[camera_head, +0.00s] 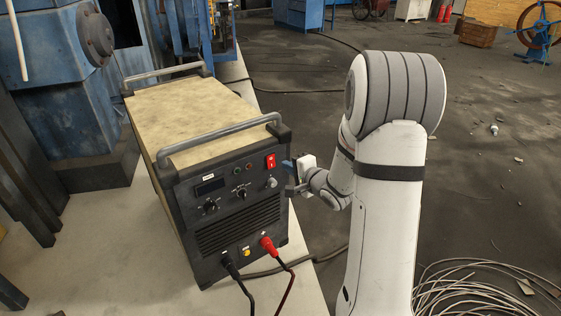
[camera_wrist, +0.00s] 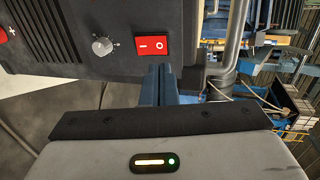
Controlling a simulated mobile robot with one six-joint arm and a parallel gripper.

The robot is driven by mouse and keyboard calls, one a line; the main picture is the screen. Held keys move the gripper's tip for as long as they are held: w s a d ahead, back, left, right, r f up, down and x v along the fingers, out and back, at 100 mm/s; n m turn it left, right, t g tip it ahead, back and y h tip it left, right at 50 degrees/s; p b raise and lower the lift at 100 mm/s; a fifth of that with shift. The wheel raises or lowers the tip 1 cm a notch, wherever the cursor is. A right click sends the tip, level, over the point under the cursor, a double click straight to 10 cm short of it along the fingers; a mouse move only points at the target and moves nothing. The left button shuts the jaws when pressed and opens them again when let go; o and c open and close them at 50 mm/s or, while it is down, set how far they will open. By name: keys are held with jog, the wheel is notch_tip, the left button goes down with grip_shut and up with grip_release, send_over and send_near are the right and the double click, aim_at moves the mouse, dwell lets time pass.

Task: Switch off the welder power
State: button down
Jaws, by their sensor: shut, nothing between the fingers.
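The welder (camera_head: 215,165) is a box with a tan top, a dark front panel and carry handles. Its red rocker power switch (camera_head: 271,161) sits at the upper right of the front panel. In the wrist view the red switch (camera_wrist: 152,44) shows a white bar on its left half and a circle on its right half; I cannot tell which half is pressed. My gripper (camera_head: 289,168) is just right of the switch in the head view. In the wrist view my gripper (camera_wrist: 159,70) is shut and empty, its tips just below the switch; contact is not clear.
A grey knob (camera_wrist: 102,46) is beside the switch. Black and red cables (camera_head: 268,245) plug into the panel's lower part. The welder stands on a pale slab (camera_head: 310,240). Coiled cable (camera_head: 470,285) lies on the floor at right. Blue machinery (camera_head: 65,100) stands behind at left.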

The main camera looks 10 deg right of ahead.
jog(key=r+v, duration=0.1)
jog(key=v, duration=0.6)
jog(key=shift+p, duration=0.45)
jog(key=shift+w, duration=0.15)
jog(key=s+r+n+g+h+p, duration=0.55)
jog(key=s+r+n+h, duration=0.2)
jog(key=r, duration=0.25)
jog(key=s+a+r+n+g+y+p, duration=0.1)
jog(key=s+a+r+n+g+p, duration=0.1)
jog(key=s, duration=0.6)
jog(key=s+a+r+n+g+y+p, duration=0.1)
jog(key=s+a+r+n+g, duration=0.3)
jog(key=s, duration=0.5)
jog(key=shift+a+p, duration=0.6)
jog(key=shift+p, duration=0.2)
jog(key=shift+s+n+y, duration=0.15)
jog(key=shift+n+y, duration=0.1)
